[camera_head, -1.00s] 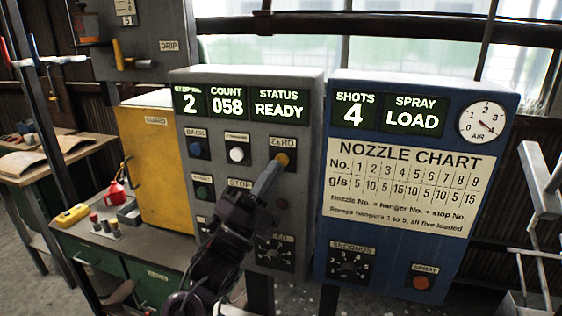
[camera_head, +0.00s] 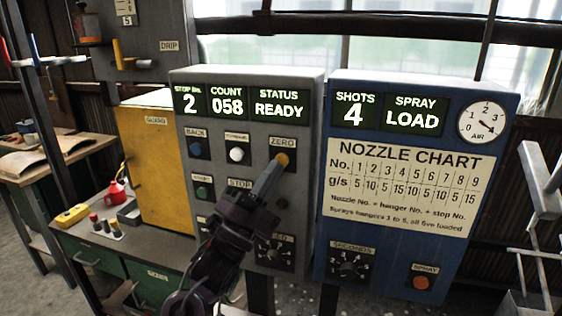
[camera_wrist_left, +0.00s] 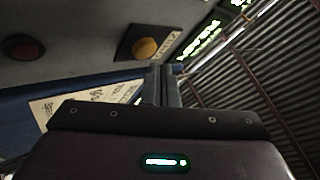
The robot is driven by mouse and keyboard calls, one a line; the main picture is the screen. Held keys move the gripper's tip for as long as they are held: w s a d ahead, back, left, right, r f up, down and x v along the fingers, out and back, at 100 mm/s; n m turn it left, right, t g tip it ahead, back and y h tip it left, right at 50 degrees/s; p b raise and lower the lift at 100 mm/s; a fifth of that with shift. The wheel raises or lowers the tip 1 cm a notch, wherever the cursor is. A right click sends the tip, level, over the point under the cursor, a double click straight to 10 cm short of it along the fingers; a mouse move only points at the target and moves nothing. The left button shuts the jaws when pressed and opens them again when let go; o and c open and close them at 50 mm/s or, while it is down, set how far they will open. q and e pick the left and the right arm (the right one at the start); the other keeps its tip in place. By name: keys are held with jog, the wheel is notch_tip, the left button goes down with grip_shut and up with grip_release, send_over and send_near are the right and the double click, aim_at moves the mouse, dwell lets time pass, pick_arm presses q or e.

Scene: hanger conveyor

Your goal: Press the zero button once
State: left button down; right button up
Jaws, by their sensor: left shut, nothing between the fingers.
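The zero button (camera_head: 283,159) is an orange-yellow round button under the ZERO label on the grey control box (camera_head: 296,112). It also shows in the left wrist view as a yellow button (camera_wrist_left: 147,48) on a dark plate. My left gripper (camera_head: 273,168) is shut and empty, its fingertips at the lower left of the button in the head view. In the left wrist view the shut fingers (camera_wrist_left: 163,72) point up, just right of and below the button. I cannot tell whether they touch it. The count display (camera_head: 227,105) reads 058, and the status display (camera_head: 278,109) reads READY.
Near the zero button are a white button (camera_head: 236,154), a blue BACK button (camera_head: 196,149) and a green button (camera_head: 203,191). My arm hides part of the lower panel. The blue spray box (camera_head: 420,200) stands to the right, a yellow guard (camera_head: 158,165) to the left.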

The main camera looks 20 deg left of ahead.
pick_arm(q)
jog(key=shift+w, duration=0.15)
jog(key=shift+w, duration=0.25)
jog(key=shift+w, duration=0.45)
dwell(0.6)
jog(key=shift+s, duration=0.15)
jog(key=shift+s+b, duration=0.3)
jog(key=shift+s, duration=0.45)
jog(key=shift+s+b, duration=0.4)
jog(key=shift+s, duration=2.05)
